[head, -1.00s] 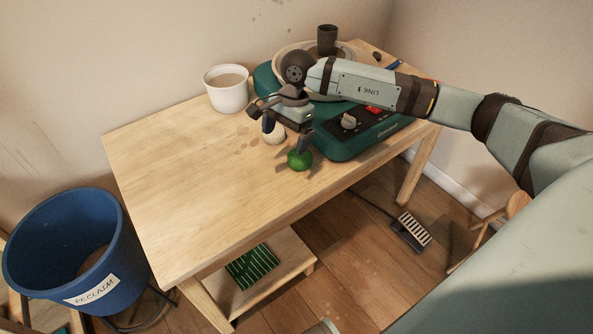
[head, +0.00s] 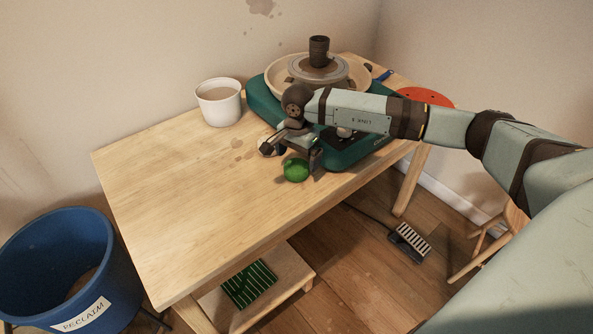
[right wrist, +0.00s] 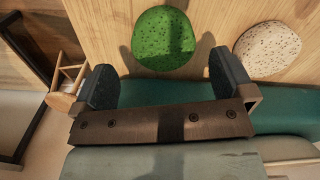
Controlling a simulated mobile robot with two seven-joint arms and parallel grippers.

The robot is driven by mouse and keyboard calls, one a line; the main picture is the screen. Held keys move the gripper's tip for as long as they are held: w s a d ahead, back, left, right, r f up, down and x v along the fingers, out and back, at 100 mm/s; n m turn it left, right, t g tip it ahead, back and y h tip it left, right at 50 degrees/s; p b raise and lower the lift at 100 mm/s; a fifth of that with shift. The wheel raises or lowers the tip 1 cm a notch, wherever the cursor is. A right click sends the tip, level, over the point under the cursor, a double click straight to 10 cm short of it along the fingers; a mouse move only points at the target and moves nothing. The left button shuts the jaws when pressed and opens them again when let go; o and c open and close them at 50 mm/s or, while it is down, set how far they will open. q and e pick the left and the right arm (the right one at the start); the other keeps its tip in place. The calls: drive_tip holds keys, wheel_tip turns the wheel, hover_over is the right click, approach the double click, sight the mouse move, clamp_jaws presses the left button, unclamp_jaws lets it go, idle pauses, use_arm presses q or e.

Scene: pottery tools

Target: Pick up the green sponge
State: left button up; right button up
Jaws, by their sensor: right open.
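The green sponge (head: 296,170) is a small round piece on the wooden table, near its front edge and in front of the pottery wheel. In the right wrist view, the green sponge (right wrist: 163,38) lies just beyond the fingertips, roughly in line with the gap between them. My right gripper (head: 292,154) is open and empty beside the sponge. Both fingers of the right gripper (right wrist: 163,82) show apart in the wrist view, with nothing between them. My left gripper is not in view.
A speckled cream sponge (right wrist: 267,48) lies right of the green one. The green pottery wheel (head: 268,103) stands close behind the gripper. A white bucket (head: 219,104) stands at the back. The table's left half (head: 180,190) is clear. A blue reclaim bin (head: 60,250) stands on the floor.

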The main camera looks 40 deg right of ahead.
sight(296, 166)
drive_tip(key=f, duration=0.4)
drive_tip(key=shift+w+a+f+b, duration=0.15)
drive_tip(key=shift+a+f+b, duration=0.1)
drive_tip(key=shift+f+b, duration=0.1)
drive_tip(key=shift+r, duration=0.1)
drive_tip(key=c, duration=0.7)
drive_tip(key=shift+c, duration=0.2)
drive_tip(key=shift+r, duration=0.1)
wheel_tip(296, 166, up, 20)
drive_tip(key=p, duration=0.2)
drive_tip(key=shift+p, duration=0.3)
